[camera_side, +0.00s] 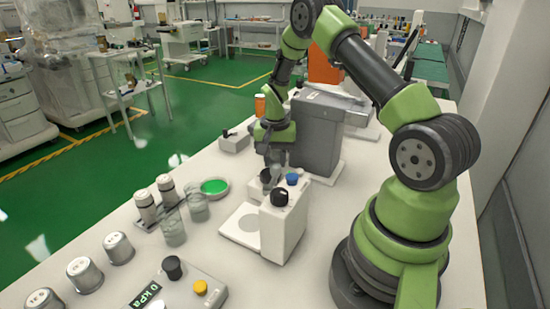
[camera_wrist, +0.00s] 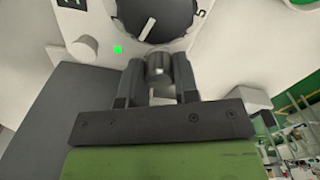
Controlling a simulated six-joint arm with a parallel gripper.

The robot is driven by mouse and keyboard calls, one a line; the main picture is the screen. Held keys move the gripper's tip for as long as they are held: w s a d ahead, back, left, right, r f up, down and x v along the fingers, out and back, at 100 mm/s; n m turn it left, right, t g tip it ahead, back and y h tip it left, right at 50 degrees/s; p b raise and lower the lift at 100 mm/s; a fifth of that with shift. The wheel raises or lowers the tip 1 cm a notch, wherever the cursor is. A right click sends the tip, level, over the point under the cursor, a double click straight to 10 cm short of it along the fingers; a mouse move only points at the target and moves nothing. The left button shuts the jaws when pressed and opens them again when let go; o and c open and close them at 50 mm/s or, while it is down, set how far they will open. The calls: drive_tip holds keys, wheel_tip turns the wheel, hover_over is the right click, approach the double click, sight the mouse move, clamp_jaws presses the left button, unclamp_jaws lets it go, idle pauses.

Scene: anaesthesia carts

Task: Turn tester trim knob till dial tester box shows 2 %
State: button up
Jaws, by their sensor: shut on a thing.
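My gripper (camera_wrist: 158,72) is shut on a short grey metallic knob (camera_wrist: 158,62), which I take as the tester trim knob. Just above it in the wrist view is the tester's pale face with a dark round dial (camera_wrist: 165,12). The dial is cut by the top edge. Its white pointer (camera_wrist: 146,31) slants to the lower left, and a "5" stands at the right rim. The rest of the scale is out of view, so I cannot read the percentage. In the side view my gripper (camera_side: 273,163) points down behind a white box (camera_side: 283,235); the knob is hard to make out there.
The white box carries a black knob (camera_side: 279,197) and a blue knob (camera_side: 292,178). A tall grey box (camera_side: 318,130) stands close behind my gripper. A box reading "0 kPa" (camera_side: 185,285), metal canisters (camera_side: 85,274), glass jars and a green dish (camera_side: 214,187) stand leftward.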

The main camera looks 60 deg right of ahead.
sight(275, 157)
drive_tip(key=shift+n, duration=3)
drive_tip(key=o, duration=0.9)
wheel_tip(275, 157, up, 10)
drive_tip(key=shift+f, duration=0.1)
